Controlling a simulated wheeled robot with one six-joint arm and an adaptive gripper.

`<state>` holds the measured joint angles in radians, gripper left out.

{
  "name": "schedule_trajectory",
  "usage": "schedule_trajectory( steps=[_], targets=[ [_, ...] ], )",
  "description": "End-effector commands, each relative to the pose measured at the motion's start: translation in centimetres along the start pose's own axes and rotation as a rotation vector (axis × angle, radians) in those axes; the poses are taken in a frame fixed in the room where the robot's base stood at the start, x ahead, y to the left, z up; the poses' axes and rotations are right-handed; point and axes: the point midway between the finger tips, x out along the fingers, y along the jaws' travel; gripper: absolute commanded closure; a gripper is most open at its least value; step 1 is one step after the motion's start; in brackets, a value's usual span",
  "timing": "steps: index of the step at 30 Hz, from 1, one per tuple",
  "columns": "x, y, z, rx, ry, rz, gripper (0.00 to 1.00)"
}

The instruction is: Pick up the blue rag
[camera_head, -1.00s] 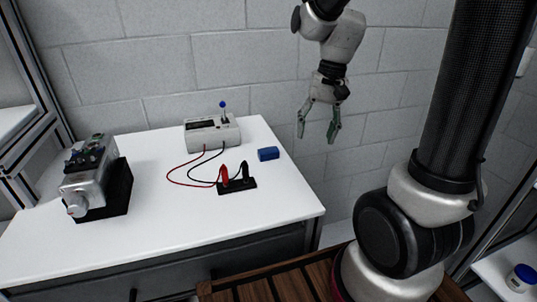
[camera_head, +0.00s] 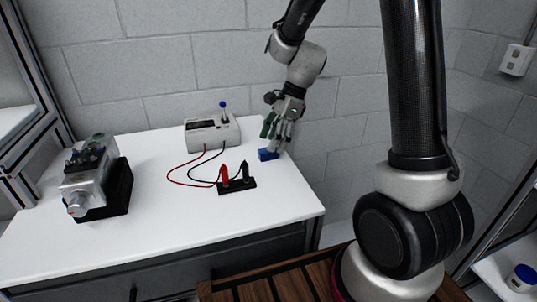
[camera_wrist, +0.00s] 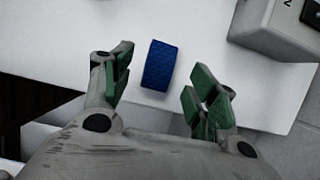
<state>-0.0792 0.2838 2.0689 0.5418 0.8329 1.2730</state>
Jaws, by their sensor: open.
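The blue rag (camera_head: 268,155) is a small folded block lying on the white table near its right edge, to the right of the meter box. In the wrist view the rag (camera_wrist: 159,65) lies between my two green-padded fingers, a little beyond their tips. My gripper (camera_head: 275,138) is open and empty, with its fingers pointing down just above the rag. In the wrist view my gripper (camera_wrist: 158,88) shows a clear gap on both sides of the rag. The fingers hide part of the rag in the head view.
The grey meter box (camera_head: 212,132) with a blue-tipped lever stands left of the rag. Red and black leads run to a black probe holder (camera_head: 237,186) in front. A metal servo unit (camera_head: 97,178) sits at the left. The white table (camera_head: 170,235) is bare in front.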

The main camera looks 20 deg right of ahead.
Motion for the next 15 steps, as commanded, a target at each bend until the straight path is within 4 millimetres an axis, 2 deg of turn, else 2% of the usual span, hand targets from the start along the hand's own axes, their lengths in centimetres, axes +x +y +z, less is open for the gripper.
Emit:
schedule_trajectory(
  steps=[3, 6, 13, 15],
  targets=[
    [1.9, 0.1, -0.1, 0.001, 0.0, 0.004, 0.41],
    [2.7, 0.0, 0.0, -0.001, 0.0, 0.001, 0.41],
    [2.9, 0.0, 0.0, -0.001, 0.0, 0.0, 0.41],
    [2.9, 0.0, 0.0, -0.001, 0.0, 0.0, 0.52]
  ],
)
